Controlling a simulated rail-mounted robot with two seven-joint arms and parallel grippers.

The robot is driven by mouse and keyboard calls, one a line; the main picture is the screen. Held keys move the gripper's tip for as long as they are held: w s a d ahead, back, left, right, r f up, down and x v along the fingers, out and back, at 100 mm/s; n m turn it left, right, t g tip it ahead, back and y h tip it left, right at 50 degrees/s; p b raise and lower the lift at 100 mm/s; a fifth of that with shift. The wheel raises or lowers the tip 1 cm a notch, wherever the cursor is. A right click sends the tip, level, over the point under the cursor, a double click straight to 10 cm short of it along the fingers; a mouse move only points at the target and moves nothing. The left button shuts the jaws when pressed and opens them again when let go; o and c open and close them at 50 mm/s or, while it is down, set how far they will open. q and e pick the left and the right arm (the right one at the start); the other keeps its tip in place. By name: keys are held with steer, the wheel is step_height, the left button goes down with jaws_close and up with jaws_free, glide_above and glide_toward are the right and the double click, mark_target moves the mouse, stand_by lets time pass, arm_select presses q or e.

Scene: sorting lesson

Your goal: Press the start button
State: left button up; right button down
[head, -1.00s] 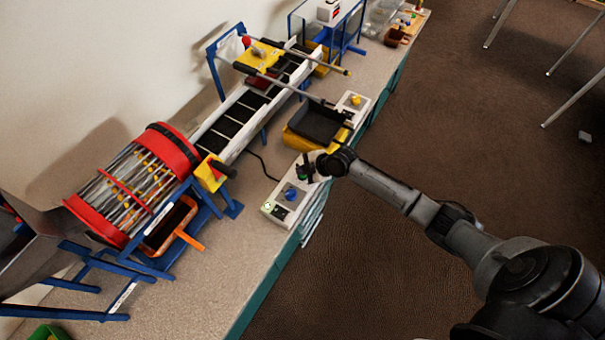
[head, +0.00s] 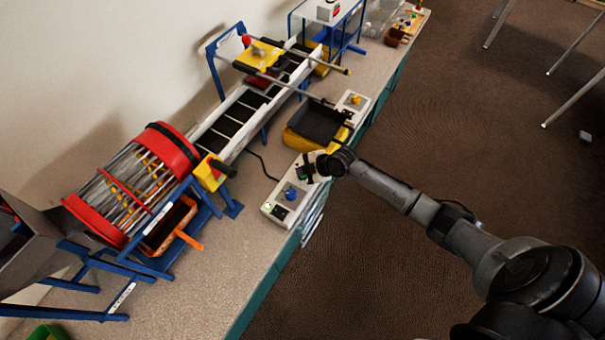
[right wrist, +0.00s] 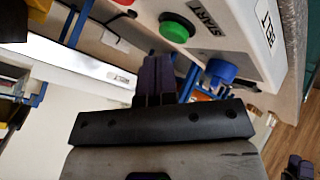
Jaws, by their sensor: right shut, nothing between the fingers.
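The green start button (right wrist: 176,28) sits on a white control box (head: 273,210), with the word START printed beside it. It also shows in the head view as a small green spot (head: 302,177) close to my gripper. My right gripper (head: 307,166) is shut and empty over the box. In the right wrist view its fingertips (right wrist: 155,65) are together, and they appear just short of the button, with a small gap in the picture. I cannot tell how deep the button sits. My left gripper is not in view.
A blue knob (right wrist: 221,71) is on the same box, near the button. A yellow bin with a dark inside (head: 315,125) stands just behind. A red-ended drum (head: 135,185) and a slatted conveyor (head: 235,118) stand to the left. Open floor lies to the right.

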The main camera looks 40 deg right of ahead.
steer(key=shift+f, duration=0.25)
steer(key=shift+f+b, duration=0.25)
steer(key=shift+b, duration=0.1)
stand_by(0.4)
steer(key=shift+f, duration=0.2)
steer(key=shift+r, duration=0.15)
stand_by(0.4)
steer(key=shift+r+p, duration=0.55)
steer(key=shift+r, duration=0.15)
steer(key=shift+r, duration=0.1)
